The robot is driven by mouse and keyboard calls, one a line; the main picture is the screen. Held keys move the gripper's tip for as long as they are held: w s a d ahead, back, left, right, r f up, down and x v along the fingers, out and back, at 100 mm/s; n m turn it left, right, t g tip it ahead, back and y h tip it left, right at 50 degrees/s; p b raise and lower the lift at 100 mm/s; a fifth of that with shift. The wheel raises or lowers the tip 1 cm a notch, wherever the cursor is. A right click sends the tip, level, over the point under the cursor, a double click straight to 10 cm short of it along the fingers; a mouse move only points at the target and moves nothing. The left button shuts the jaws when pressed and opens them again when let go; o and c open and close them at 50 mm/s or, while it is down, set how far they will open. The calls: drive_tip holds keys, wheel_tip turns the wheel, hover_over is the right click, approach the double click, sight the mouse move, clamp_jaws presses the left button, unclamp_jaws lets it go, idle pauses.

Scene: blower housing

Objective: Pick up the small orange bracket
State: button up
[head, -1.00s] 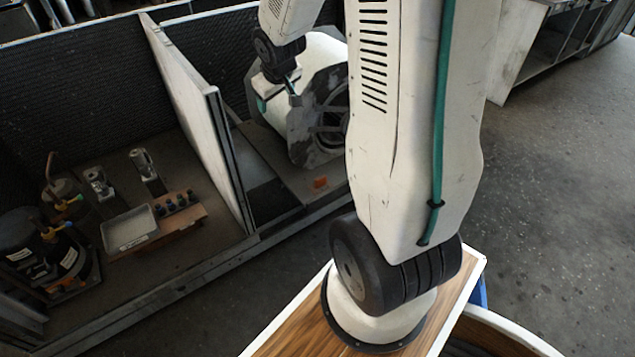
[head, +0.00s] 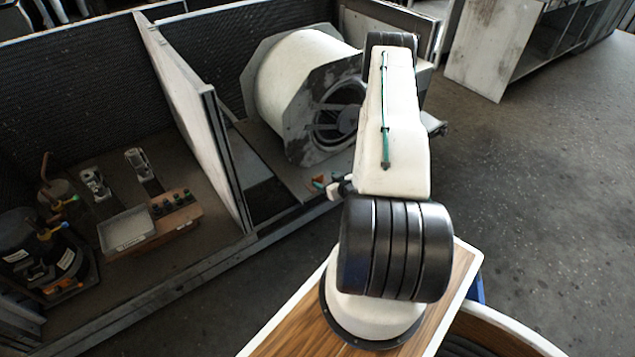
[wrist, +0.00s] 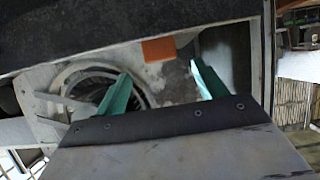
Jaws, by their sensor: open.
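The small orange bracket (wrist: 158,49) shows in the wrist view as a flat orange block, beyond and roughly between my fingertips. I cannot tell the exact gap between fingertips and bracket.
The housing's round opening (wrist: 95,85) lies beside the left finger in the wrist view. A white partition (head: 190,100) stands left of the housing. Beyond it are a grey tray (head: 127,228) and a wooden block with dark knobs (head: 175,212). The floor at right is clear.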

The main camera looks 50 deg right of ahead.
sight(319, 178)
drive_tip(key=x, duration=0.7)
drive_tip(key=shift+f, duration=0.4)
drive_tip(key=c, duration=1.1)
